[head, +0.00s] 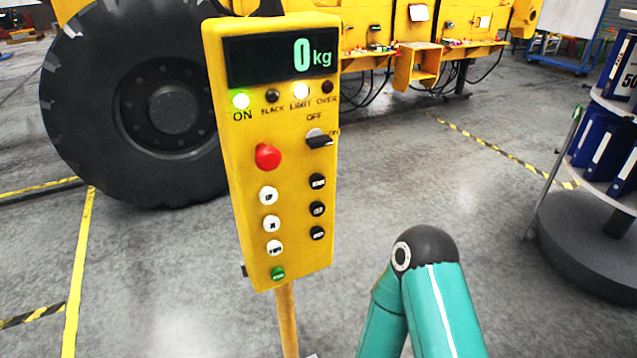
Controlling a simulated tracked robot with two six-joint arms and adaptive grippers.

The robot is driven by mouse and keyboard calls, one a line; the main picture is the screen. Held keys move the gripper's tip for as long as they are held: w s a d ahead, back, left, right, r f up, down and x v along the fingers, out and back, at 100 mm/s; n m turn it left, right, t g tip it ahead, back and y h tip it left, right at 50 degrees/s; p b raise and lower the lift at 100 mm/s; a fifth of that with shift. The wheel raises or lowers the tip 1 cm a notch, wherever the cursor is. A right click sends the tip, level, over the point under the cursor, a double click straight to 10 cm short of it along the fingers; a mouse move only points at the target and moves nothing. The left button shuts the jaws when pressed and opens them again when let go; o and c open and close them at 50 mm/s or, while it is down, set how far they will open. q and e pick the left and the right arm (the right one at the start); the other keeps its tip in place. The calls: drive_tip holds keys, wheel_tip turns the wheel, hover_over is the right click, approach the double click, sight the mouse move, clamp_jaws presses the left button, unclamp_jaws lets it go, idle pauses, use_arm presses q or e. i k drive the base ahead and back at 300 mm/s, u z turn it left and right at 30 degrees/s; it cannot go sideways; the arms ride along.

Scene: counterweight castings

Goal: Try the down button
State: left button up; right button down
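A yellow control box (283,215) stands on a yellow post in the middle of the head view. Its front has three white buttons in a left column: upper (268,195), middle (271,223) and lower (275,248). Three black buttons form a right column: upper (317,181), middle (317,209) and lower (317,233). Their labels are too small to read, so I cannot tell which one is down. A red knob (267,157), a black switch (319,139) and a green button (278,273) are also there. Neither gripper shows.
The display (282,57) reads 0 kg. The ON lamp (241,101) glows green and a white lamp (301,91) is lit. A large tyre (85,120) of a yellow machine stands behind at left. A round shelf stand (590,240) with blue binders is at right.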

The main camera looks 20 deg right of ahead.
sight(317, 181)
drive_tip(key=k, duration=1.35)
drive_tip(key=z, duration=0.15)
drive_tip(key=i, duration=0.6)
drive_tip(key=z, duration=0.5)
drive_tip(key=i, duration=1)
drive_tip(key=u, duration=0.1)
